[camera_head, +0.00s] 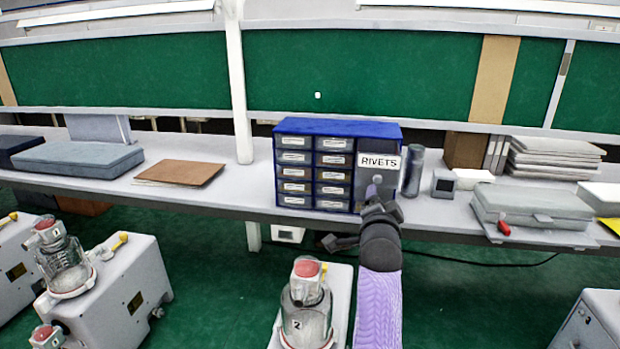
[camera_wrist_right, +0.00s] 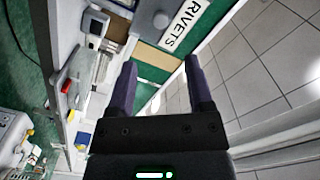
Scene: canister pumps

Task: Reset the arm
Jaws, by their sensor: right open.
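My right arm (camera_head: 380,280), with a purple sleeve, reaches up from the bottom of the head view. Its gripper (camera_head: 374,192) is in front of the RIVETS door of a blue drawer cabinet (camera_head: 335,126). In the right wrist view my right gripper (camera_wrist_right: 160,80) is open, with nothing between its two dark fingers. The RIVETS label (camera_wrist_right: 183,25) and a round grey knob (camera_wrist_right: 161,19) show beyond the fingertips, apart from them. My left gripper is not in view.
The cabinet stands on a long bench (camera_head: 235,190). A grey cylinder (camera_head: 413,172), small box (camera_head: 444,183) and grey case (camera_head: 530,205) stand to its right. Canister pumps stand below, one marked 2 (camera_head: 305,315) near my arm, others at left (camera_head: 105,285).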

